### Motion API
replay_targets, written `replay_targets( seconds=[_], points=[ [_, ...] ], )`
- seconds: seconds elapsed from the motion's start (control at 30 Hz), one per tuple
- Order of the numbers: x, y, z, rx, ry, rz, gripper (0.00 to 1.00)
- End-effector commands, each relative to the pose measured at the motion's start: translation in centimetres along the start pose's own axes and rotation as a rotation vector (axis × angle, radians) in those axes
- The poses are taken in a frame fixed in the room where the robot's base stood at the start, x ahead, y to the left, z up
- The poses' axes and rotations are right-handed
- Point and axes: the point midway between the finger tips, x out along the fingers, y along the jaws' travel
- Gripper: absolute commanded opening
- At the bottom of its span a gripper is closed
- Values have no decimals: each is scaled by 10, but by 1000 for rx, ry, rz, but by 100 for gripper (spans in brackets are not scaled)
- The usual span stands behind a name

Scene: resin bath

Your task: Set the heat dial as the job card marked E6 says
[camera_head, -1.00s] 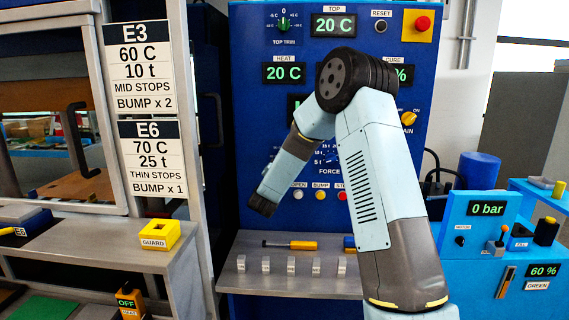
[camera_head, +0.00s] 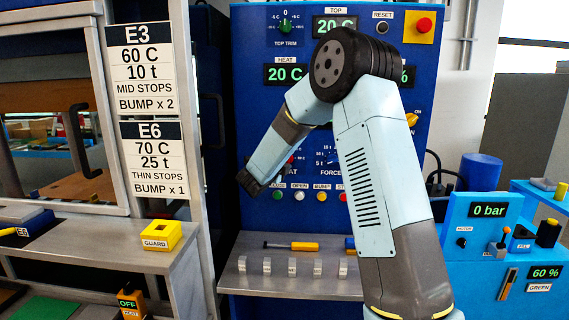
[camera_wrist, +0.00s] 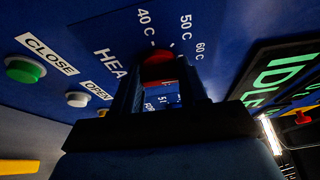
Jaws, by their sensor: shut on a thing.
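The job card marked E6 (camera_head: 155,158) reads 70 C, 25 t, thin stops, bump x 1. In the wrist view the red heat dial (camera_wrist: 158,64) sits on the blue panel, with 40 C, 50 C and 60 C marks showing beyond it. My gripper (camera_wrist: 160,82) is shut on the dial, one finger on each side. The fingers and wrist hide part of the dial and its scale. In the head view my gripper (camera_head: 262,181) is at the panel, above the button row. The HEAT display (camera_head: 285,73) reads 20 C.
Close (camera_wrist: 25,69) and open (camera_wrist: 78,99) buttons sit near my fingers in the wrist view. A card marked E3 (camera_head: 141,68) hangs above E6. A metal shelf (camera_head: 290,285) juts out below the panel. A yellow guard block (camera_head: 161,235) stands at left.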

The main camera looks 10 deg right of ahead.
Motion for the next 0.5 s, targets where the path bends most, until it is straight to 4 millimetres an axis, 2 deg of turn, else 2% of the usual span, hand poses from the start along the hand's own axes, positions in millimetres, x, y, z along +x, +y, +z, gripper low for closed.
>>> replay_targets(
  seconds=[0.5],
  points=[
    [0, 3, -3, 431, 6, 188, 12]
  ],
)
